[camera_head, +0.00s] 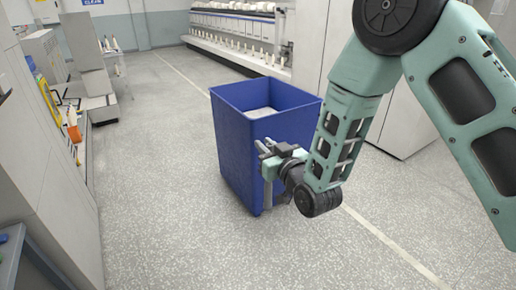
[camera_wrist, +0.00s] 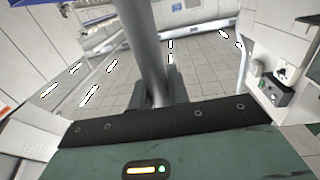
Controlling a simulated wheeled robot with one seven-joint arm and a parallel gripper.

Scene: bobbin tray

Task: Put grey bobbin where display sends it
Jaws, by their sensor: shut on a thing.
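My gripper (camera_head: 272,157) is beside the near right side of a tall blue bin (camera_head: 235,150), below its rim in the picture. In the wrist view, my gripper (camera_wrist: 158,88) has its two dark fingers shut on a grey bobbin (camera_wrist: 150,45), a plain slim cylinder. The bobbin runs from between the fingers up to the top edge of that picture, so its far end is cut off.
The blue bin is open at the top, with something pale inside (camera_head: 262,112). A spinning machine with rows of white bobbins (camera_head: 235,25) stands at the back. Grey cabinets (camera_head: 40,150) line the left. Speckled floor (camera_head: 150,170) is clear left of the bin.

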